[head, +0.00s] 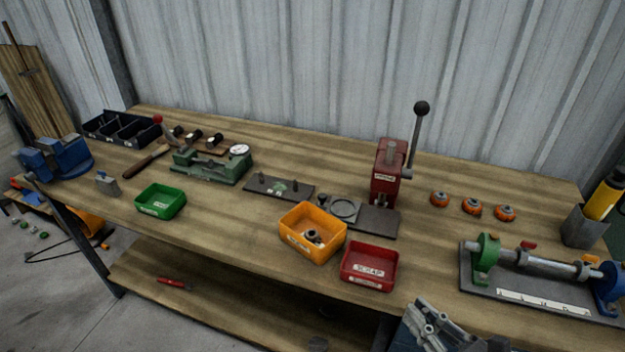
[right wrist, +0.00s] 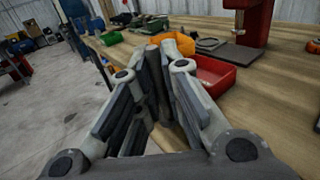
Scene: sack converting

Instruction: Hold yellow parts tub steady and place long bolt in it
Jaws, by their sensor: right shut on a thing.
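The yellow parts tub (head: 326,252) stands on the bench, left of the red scrap tub, with a few small dark parts inside. It also shows beyond the fingers in the right wrist view (right wrist: 180,42). My right gripper (head: 425,318) is low in the head view, in front of the bench's near edge and apart from the tub. In the right wrist view its fingers (right wrist: 158,75) are shut on a dark grey rod-like piece (right wrist: 152,56), seemingly the long bolt. Most of that piece is hidden by the fingers. My left gripper is not in view.
The red scrap tub (head: 368,284) sits close by the yellow tub, on my right gripper's side. A red press (head: 388,175) and a dark plate (head: 279,187) stand behind. A green tub (head: 160,202) is at left, a shaft fixture (head: 530,262) at right.

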